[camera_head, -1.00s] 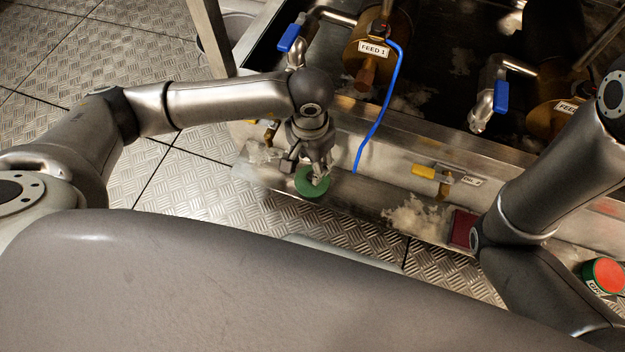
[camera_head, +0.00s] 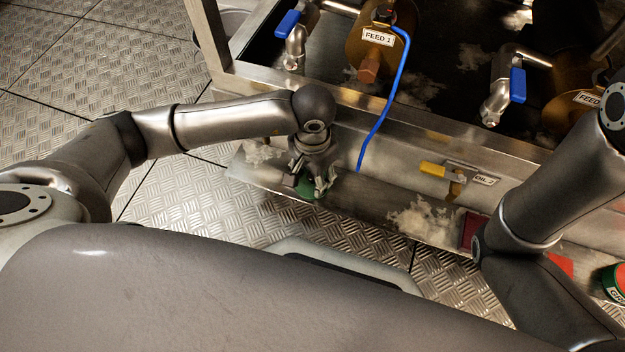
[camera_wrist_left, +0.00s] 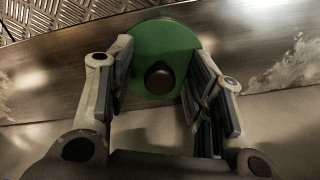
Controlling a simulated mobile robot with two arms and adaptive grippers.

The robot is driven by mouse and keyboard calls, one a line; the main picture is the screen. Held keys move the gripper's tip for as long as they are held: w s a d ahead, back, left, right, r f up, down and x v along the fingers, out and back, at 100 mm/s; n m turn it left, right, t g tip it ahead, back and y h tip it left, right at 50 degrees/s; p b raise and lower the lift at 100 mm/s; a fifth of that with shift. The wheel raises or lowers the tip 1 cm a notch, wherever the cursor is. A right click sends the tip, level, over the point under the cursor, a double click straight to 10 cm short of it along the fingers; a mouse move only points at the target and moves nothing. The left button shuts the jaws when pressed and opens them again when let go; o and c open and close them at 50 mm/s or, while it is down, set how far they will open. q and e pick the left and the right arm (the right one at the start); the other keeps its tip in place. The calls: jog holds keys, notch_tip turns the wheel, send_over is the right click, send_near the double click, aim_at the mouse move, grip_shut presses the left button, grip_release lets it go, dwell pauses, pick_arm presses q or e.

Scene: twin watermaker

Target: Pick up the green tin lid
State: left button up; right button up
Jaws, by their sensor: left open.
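The green tin lid (camera_head: 306,189) is a round disc with a dark knob; it is on the metal ledge in front of the FEED 1 unit. In the left wrist view the lid (camera_wrist_left: 165,38) lies beyond and between my fingers, its knob (camera_wrist_left: 160,77) facing the camera. My left gripper (camera_head: 312,184) is over the lid and hides much of it in the head view. It is open, with one finger on each side of the knob in the wrist view (camera_wrist_left: 162,65). I cannot tell whether the fingers touch the lid. My right gripper is out of view.
A blue hose (camera_head: 376,128) hangs to the ledge right of my gripper. A yellow-handled valve (camera_head: 434,169) and a dark red block (camera_head: 470,230) are farther right. A green tin (camera_head: 613,281) is cut off at the right edge. Tread-plate floor (camera_head: 190,190) lies below the ledge.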

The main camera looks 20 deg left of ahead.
pick_arm(q)
jog(key=shift+c, duration=0.5)
jog(key=c, duration=0.9)
jog(key=shift+r, duration=0.1)
